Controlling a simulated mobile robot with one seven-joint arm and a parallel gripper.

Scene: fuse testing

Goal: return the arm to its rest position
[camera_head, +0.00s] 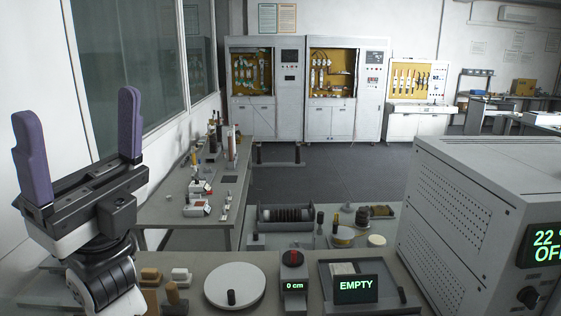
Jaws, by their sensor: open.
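My gripper (82,140) is at the left of the head view, raised over the left end of the near bench. Its two purple fingers point upward and stand wide apart, with nothing between them. My wrist and dark arm links show below it, at the lower left. The gripper is apart from the things on the bench.
The near bench holds a round white plate (222,298), a "0 cm" device (294,285), an "EMPTY" display (356,289) and small tan blocks (151,276). A large grey box (470,210) stands at right.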

